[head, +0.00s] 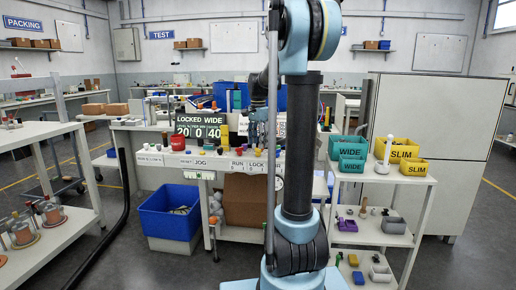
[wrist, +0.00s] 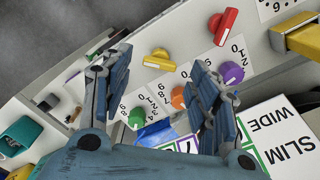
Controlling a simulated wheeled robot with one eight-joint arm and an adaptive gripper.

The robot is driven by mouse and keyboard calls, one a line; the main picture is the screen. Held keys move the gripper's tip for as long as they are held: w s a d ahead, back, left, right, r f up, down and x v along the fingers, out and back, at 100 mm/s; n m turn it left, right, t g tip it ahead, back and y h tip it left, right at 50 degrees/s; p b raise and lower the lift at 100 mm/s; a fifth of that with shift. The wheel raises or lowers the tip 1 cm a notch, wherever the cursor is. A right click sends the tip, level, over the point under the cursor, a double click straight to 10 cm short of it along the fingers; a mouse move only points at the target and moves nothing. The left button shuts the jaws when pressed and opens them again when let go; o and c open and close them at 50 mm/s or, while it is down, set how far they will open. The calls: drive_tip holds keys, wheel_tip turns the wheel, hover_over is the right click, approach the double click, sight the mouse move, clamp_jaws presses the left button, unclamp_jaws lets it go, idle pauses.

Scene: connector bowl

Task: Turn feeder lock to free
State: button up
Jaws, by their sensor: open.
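In the wrist view my gripper (wrist: 160,64) is open and empty, its two blue fingers spread over a light panel of knobs. A yellow knob (wrist: 157,61) shows between the fingertips. A red knob (wrist: 223,26) sits beyond it at upper right. Purple (wrist: 232,73), orange (wrist: 178,97) and green (wrist: 136,117) knobs sit by printed numbers. I cannot tell from the wrist view which knob is the feeder lock. In the head view the sign (head: 199,121) reads LOCKED WIDE, and the panel front (head: 247,165) carries RUN and LOCK labels. My arm hides part of the panel.
A yellow block-like part (wrist: 297,36) is at the wrist view's upper right, with a SLIM/WIDE card (wrist: 285,130) below. In the head view, green WIDE bins (head: 348,148) and yellow SLIM bins (head: 404,149) stand right; a blue bin (head: 168,219) is below the bench.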

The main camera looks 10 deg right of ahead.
sight(258, 152)
drive_tip(key=shift+f, duration=1.25)
drive_tip(key=c, duration=1.1)
drive_tip(key=shift+o, duration=0.2)
